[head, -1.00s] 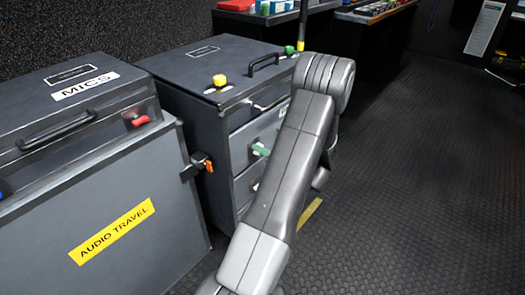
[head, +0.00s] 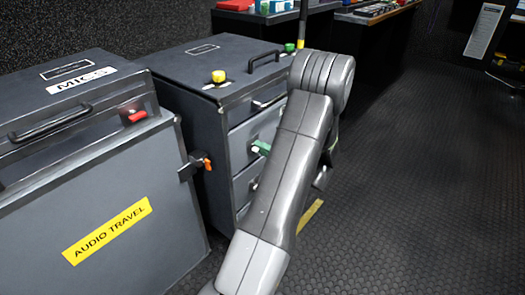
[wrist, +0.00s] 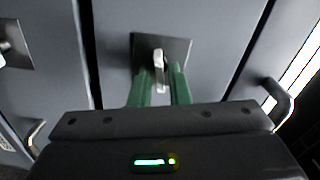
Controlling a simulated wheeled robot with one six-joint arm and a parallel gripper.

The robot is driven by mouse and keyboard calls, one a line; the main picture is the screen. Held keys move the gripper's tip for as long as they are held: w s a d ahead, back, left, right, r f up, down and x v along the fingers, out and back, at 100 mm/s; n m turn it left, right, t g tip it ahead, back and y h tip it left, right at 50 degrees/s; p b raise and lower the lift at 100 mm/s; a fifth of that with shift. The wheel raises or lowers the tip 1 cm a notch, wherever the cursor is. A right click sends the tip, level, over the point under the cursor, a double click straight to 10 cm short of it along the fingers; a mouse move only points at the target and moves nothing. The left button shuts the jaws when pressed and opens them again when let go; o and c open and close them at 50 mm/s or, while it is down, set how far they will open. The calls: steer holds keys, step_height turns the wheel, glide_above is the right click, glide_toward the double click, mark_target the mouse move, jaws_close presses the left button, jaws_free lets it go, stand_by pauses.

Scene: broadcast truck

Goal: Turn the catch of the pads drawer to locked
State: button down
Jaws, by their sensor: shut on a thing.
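The catch (wrist: 158,65) is a pale lever on a dark square plate (wrist: 178,48), on a grey drawer front in the wrist view. The lever stands close to upright in that picture. My gripper (wrist: 160,80) has green fingers on either side of the lever and is shut on it. In the head view, a green fingertip of my gripper (head: 262,147) shows beside the drawer front of the grey cabinet (head: 245,135). My arm hides the right part of the drawers and most of the gripper there. I cannot read a drawer label.
A grey case labelled MICS (head: 95,185) stands at the left, with an orange-tipped latch (head: 205,163) at its side. A yellow knob (head: 218,76) and a black handle (head: 264,60) are on the cabinet top. The dark floor (head: 420,190) at the right is clear.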

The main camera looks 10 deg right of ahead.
steer(key=shift+m, duration=1.2)
steer(key=shift+f, duration=0.1)
steer(key=c, duration=1.6)
jaws_free()
steer(key=shift+o, duration=0.2)
steer(key=p+v, duration=0.2)
steer(key=v, duration=1.2)
steer(key=shift+w+a, duration=0.1)
steer(key=shift+w, duration=0.1)
